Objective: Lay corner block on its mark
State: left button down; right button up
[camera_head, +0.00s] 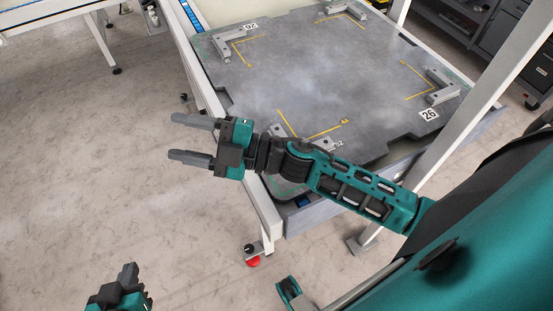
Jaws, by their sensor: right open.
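Grey L-shaped corner blocks stand at the corners of a grey plate (320,75): one at the far left (222,46), one at the far right (350,7), one at the right (441,88). Part of another block (279,130) shows at the near corner, mostly hidden by my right arm. Yellow angle marks lie inside the corners, including the near mark (324,132). My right gripper (180,136) is open and empty, over the floor left of the plate. My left gripper (128,272) is at the bottom left, far from the plate; its jaw opening cannot be told.
The plate rests on a white-framed table (262,212) with a red-footed leg. A white post (455,125) rises at the right. The floor (90,170) at the left is clear.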

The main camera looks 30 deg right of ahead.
jog(key=d+f+m+t+h, duration=0.4)
jog(key=d+f+m+h, duration=0.4)
jog(key=m, duration=0.4)
jog(key=s+d+f+m+g+h, duration=0.1)
jog(key=s+f+m, duration=0.1)
jog(key=s+f, duration=0.1)
jog(key=s+d+f+m+g+h, duration=0.1)
jog(key=s+f+m+g+h, duration=0.1)
jog(key=s+f, duration=0.1)
jog(key=s+d+f+m+g+h, duration=0.1)
jog(key=s+f+m+g+h, duration=0.1)
jog(key=s+f, duration=0.1)
jog(key=shift+s+d+f+m, duration=0.15)
jog(key=shift+f+m, duration=0.05)
jog(key=shift+f, duration=0.15)
jog(key=shift+s+d+f+m, duration=0.1)
jog(key=shift+d+f+m, duration=0.1)
jog(key=shift+f, duration=0.15)
